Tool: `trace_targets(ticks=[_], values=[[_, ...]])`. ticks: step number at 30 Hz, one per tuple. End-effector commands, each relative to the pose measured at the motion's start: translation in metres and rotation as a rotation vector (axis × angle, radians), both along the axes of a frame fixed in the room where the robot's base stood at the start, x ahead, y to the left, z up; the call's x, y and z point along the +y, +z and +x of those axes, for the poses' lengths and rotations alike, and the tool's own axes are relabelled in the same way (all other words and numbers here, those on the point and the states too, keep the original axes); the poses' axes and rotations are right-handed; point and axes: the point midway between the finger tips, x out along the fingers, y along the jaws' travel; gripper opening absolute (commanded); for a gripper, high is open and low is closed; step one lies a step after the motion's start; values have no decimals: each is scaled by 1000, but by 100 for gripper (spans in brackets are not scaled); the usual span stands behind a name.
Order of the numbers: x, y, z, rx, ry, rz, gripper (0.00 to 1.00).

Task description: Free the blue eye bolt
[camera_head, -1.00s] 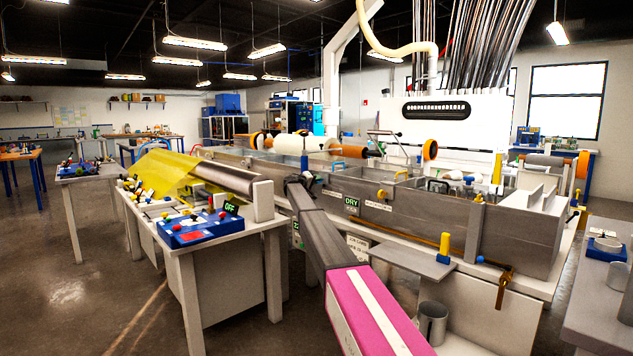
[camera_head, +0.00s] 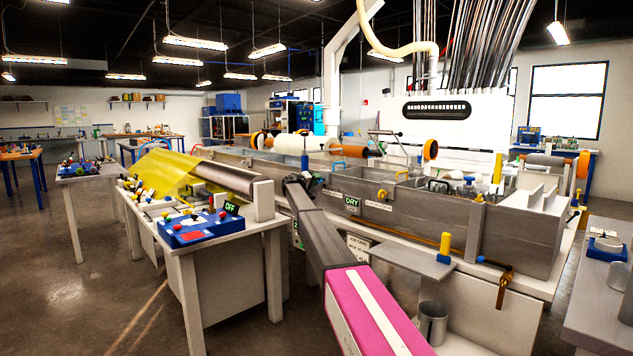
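My arm reaches from the bottom of the picture to the near wall of the long grey bath (camera_head: 415,215). The dark end of my gripper (camera_head: 297,181) is at that wall, left of the DRY sign. Its fingers point away from the camera, so their opening is hidden. A small blue part (camera_head: 306,179) with a dark upright rod shows just beyond my gripper. I cannot tell whether it is the blue eye bolt or whether my gripper touches it. No ring shape is clear at this size.
A bench with a blue control box (camera_head: 200,228) and a yellow sheet (camera_head: 160,174) stands close on the left. A small grey shelf (camera_head: 405,259) with a yellow-and-blue fitting (camera_head: 444,247) juts out right of my arm. A metal cup (camera_head: 432,322) is below it. Floor is clear at lower left.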

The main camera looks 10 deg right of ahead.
Motion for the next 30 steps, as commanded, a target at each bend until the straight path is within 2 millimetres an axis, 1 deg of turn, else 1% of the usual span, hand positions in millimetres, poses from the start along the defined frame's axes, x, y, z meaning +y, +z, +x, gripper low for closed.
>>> trace_targets(ticks=[8,12,16,21,28,30], values=[[36,0,-28,0,2,0,35],[58,0,-44,0,2,0,35],[73,0,-54,0,1,0,35],[80,0,-58,0,1,0,35],[80,-1,-58,1,0,1,35],[78,-5,-62,6,0,6,35]])
